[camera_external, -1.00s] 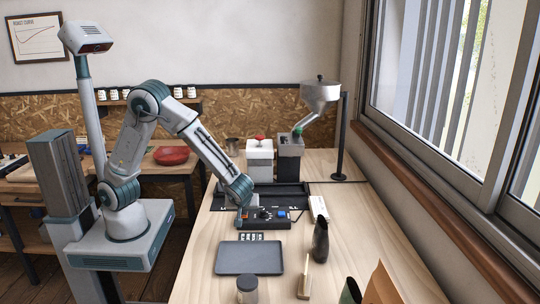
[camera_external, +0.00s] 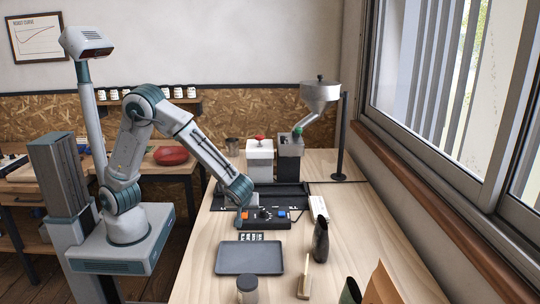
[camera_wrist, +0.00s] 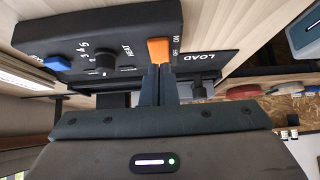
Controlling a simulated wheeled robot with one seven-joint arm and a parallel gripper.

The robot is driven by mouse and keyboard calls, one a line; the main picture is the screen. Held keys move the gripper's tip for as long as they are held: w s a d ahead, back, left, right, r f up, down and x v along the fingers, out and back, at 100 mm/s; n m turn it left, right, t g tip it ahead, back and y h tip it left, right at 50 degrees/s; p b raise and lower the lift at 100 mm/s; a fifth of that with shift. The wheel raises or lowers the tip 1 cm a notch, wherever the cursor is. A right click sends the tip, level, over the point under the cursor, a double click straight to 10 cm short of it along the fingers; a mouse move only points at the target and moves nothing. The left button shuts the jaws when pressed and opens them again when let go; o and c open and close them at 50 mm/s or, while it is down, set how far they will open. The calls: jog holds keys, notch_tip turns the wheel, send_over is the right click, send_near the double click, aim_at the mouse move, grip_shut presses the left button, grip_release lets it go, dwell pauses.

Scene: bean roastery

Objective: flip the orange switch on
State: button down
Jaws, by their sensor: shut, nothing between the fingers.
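A dark control box (camera_external: 268,225) lies on the wooden table. Its orange switch (camera_external: 245,213) is at the left end, and it also shows in the wrist view (camera_wrist: 158,48) beside the ON marking. My gripper (camera_external: 239,224) is down at the left end of the box, next to the switch. In the wrist view its fingers (camera_wrist: 158,70) are together with nothing held. Their tips reach the near end of the orange switch; whether they touch it I cannot tell. The switch's tilt is unclear.
The box also bears a black knob (camera_wrist: 104,60) and a blue button (camera_external: 282,214). A dark tray (camera_external: 250,258) lies in front, with a jar (camera_external: 247,290), a brush (camera_external: 305,280) and a dark bottle (camera_external: 320,240) nearby. A white machine with a red top (camera_external: 260,160) stands behind.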

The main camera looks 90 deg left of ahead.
jog(key=v, duration=1.3)
jog(key=shift+r, duration=0.1)
jog(key=s+a+m+t+h, duration=0.1)
jog(key=s+m+h, duration=0.3)
jog(key=s+m, duration=0.5)
jog(key=s+a+r+m+t+h, duration=0.1)
jog(key=s+a+m+t+h, duration=0.1)
jog(key=s+m, duration=0.7)
jog(key=shift+s+a+r+h, duration=0.25)
jog(key=shift+s+a+h, duration=0.5)
jog(key=shift+h, duration=0.35)
jog(key=shift+w+a, duration=0.1)
jog(key=shift+w, duration=0.05)
dwell(1.2)
